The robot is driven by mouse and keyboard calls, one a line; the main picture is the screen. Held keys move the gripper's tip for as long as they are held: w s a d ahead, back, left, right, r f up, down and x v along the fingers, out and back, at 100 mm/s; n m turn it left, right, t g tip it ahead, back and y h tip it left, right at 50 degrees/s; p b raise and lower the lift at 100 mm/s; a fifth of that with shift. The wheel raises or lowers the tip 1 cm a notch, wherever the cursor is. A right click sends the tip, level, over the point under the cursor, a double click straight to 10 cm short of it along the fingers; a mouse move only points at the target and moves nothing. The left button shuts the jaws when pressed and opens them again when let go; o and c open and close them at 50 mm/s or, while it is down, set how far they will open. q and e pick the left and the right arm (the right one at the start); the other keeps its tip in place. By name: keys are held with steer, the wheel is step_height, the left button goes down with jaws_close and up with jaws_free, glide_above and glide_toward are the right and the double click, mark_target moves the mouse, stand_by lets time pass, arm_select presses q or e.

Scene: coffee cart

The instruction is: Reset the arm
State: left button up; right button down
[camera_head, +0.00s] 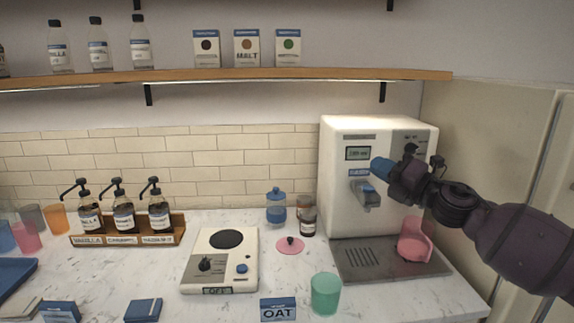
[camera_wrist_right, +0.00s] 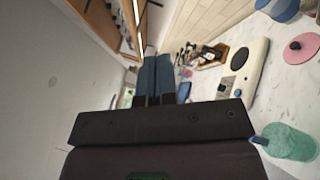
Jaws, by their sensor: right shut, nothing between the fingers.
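My right arm comes in from the right in the head view. My right gripper (camera_head: 381,168) is raised in front of the white coffee machine (camera_head: 338,190), at the height of its display and lever, and points to the left. Its blue fingers are shut with nothing between them. The fingers also show together in the right wrist view (camera_wrist_right: 158,78). I cannot tell from the head view whether the gripper touches the machine. My left gripper is not in view.
A pink cup (camera_head: 413,245) stands on the machine's drip tray (camera_head: 375,262). A green cup (camera_head: 325,295) and an oat box (camera_head: 278,309) stand at the counter's front. A scale (camera_head: 215,268) and a syrup rack (camera_head: 128,238) are left. A shelf (camera_head: 220,76) runs above.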

steer(key=s+d+f+m+t+h, duration=0.1)
steer(key=s+f+m+h, duration=0.45)
steer(key=f+m, duration=0.65)
steer(key=s+d+f+m+t+h, duration=0.15)
steer(key=s+f+m+h, duration=0.25)
steer(key=s+f+m, duration=0.55)
steer(key=s+d+f+m+g+h, duration=0.2)
steer(key=s+f+m, duration=0.2)
steer(key=s+f, duration=0.7)
steer(key=s+d+f+m+g+h, duration=0.2)
steer(key=s+f+m, duration=0.3)
steer(key=s+f, duration=0.6)
step_height(320, 180, down, 2)
steer(key=shift+s+d+f+g, duration=0.15)
steer(key=shift+s+d+g, duration=0.2)
steer(key=shift+g, duration=0.5)
